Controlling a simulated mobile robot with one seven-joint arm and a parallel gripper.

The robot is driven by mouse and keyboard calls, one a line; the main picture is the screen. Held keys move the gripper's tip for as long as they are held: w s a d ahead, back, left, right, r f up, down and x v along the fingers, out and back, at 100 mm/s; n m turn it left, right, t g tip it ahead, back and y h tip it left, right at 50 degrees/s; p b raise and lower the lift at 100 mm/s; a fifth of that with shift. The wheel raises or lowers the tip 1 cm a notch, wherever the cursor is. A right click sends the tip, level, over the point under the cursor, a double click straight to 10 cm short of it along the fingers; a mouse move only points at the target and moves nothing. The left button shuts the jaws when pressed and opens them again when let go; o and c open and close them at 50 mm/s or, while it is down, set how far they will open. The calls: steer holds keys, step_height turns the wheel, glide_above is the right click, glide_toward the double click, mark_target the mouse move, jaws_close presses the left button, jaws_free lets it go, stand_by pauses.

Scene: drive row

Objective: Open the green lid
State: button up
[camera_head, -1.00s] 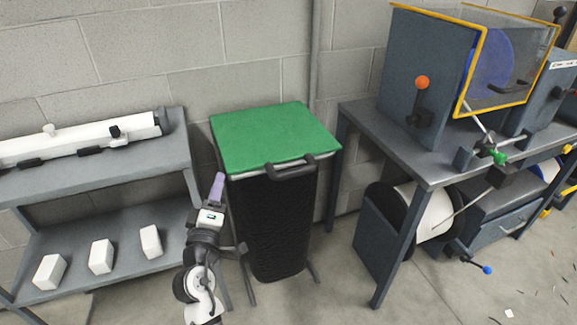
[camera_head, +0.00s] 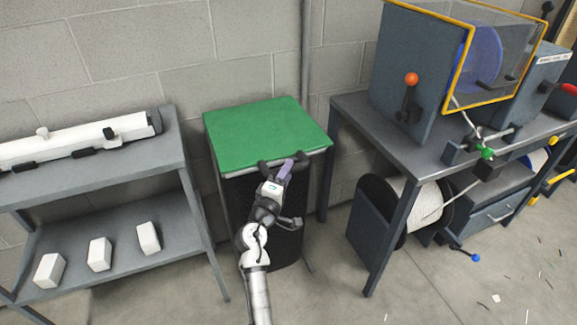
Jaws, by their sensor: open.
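The green lid (camera_head: 265,133) lies flat and closed on top of a black bin (camera_head: 238,200) that stands against the wall. A dark handle (camera_head: 302,156) runs along the lid's front edge, and its middle is partly hidden by my gripper. My gripper (camera_head: 287,165), with purple fingers, is at the front edge of the lid, over or right at the handle. It is open. I cannot tell whether the handle is between the fingers. My arm hides part of the bin's front.
A grey shelf (camera_head: 95,172) with several white blocks on its lower level stands at the left. A workbench (camera_head: 350,112) with a yellow-framed machine (camera_head: 425,60) and levers stands at the right. A cable drum (camera_head: 410,200) sits below it. The floor in front is mostly clear.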

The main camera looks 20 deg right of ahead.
steer(key=shift+x, duration=1)
jaws_close()
